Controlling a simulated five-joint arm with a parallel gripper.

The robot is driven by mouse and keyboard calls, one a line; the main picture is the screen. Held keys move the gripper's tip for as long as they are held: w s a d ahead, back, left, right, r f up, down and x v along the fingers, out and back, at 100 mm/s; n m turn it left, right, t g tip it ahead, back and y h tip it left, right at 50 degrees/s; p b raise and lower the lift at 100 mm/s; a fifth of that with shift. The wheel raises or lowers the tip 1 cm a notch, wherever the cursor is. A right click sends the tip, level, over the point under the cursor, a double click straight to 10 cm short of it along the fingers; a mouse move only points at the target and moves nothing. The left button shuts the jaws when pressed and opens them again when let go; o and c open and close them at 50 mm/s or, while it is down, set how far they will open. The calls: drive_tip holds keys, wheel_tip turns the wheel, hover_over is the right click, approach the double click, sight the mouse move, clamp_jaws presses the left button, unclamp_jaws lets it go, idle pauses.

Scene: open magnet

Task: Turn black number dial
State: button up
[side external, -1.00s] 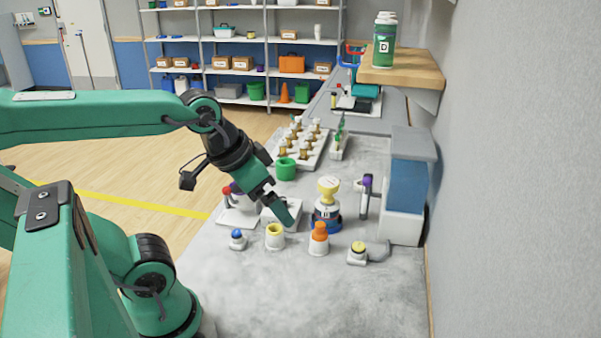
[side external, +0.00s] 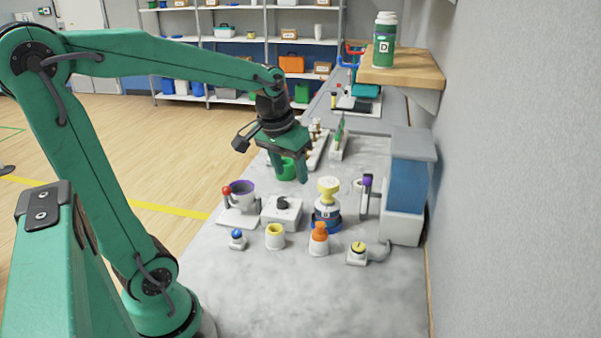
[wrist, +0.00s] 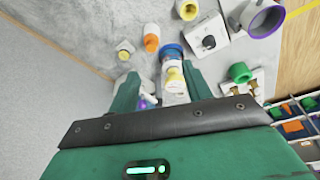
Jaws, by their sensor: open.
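The black dial (side external: 282,202) sits on top of a white box (side external: 281,217) on the grey bench. The dial also shows in the wrist view (wrist: 209,42), to the right of my fingers; its numbers are too small to read. My gripper (side external: 289,176) is open and empty, pointing down, raised above the bench and behind the dial box in the side view. In the wrist view my gripper (wrist: 160,73) has its two fingers apart, with the dial outside them.
A blue-and-yellow container (side external: 327,205) stands right of the box. A purple-rimmed cup on a stand (side external: 241,198) is left of it. A yellow-topped cup (side external: 275,236) and an orange-topped item (side external: 319,239) stand in front. A green cup (side external: 286,169) is behind.

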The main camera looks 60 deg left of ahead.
drive_tip(key=w+a+f+n+g, duration=0.25)
drive_tip(key=w+a+f, duration=0.2)
drive_tip(key=a, duration=0.35)
drive_tip(key=n, duration=0.2)
hover_over(282, 199)
drive_tip(key=shift+h, duration=0.4)
wheel_tip(282, 199, down, 6)
drive_tip(key=shift+r, duration=0.1)
drive_tip(key=shift+f, duration=3.95)
drive_tip(key=c, duration=1)
